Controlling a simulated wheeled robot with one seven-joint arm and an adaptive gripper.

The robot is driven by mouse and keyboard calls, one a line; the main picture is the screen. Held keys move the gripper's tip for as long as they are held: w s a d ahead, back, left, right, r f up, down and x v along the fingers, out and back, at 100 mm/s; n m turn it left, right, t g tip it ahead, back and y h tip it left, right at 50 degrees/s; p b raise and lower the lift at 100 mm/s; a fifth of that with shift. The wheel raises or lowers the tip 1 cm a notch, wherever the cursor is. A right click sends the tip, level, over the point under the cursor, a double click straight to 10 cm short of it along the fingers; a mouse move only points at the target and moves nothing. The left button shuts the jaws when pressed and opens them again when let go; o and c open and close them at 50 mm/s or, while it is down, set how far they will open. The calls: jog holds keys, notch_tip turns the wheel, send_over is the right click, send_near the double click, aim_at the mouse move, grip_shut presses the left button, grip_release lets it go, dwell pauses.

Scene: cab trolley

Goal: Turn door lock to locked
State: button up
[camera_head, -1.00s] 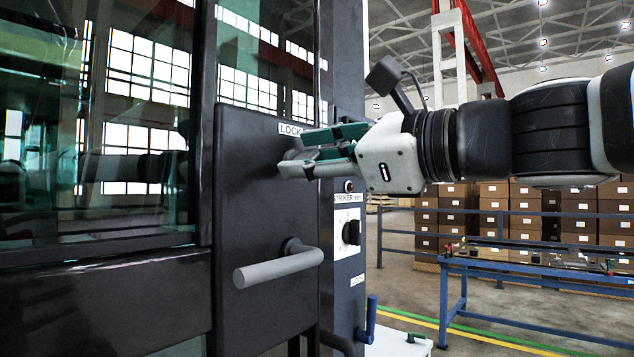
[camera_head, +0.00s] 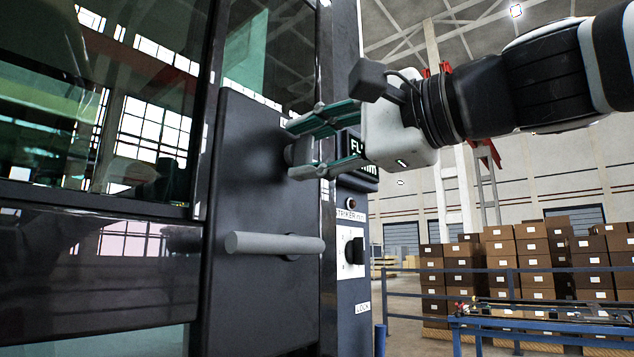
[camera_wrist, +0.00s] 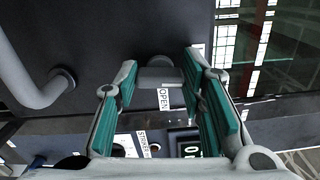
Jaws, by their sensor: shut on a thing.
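The door lock is a grey knob (camera_head: 297,152) on the black door panel (camera_head: 245,190), above the bar handle (camera_head: 275,243). My gripper (camera_head: 312,150) reaches in from the right with its green-padded fingers shut on the knob, one above and one below. In the wrist view the knob (camera_wrist: 160,76) sits between the fingertips. An "OPEN" label (camera_wrist: 163,98) shows beside it. The fingers hide part of the knob, so I cannot tell its exact angle.
The grey bar handle (camera_wrist: 42,92) stands out from the panel below the lock. A blue-framed table (camera_head: 540,325) and stacked boxes (camera_head: 535,250) stand farther back.

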jog(key=shift+f+n+b, duration=0.1)
jog(key=shift+n+b, duration=0.35)
jog(key=shift+n, duration=0.15)
jog(key=o, duration=1.1)
jog(key=shift+o, duration=0.2)
jog(key=v, duration=1.2)
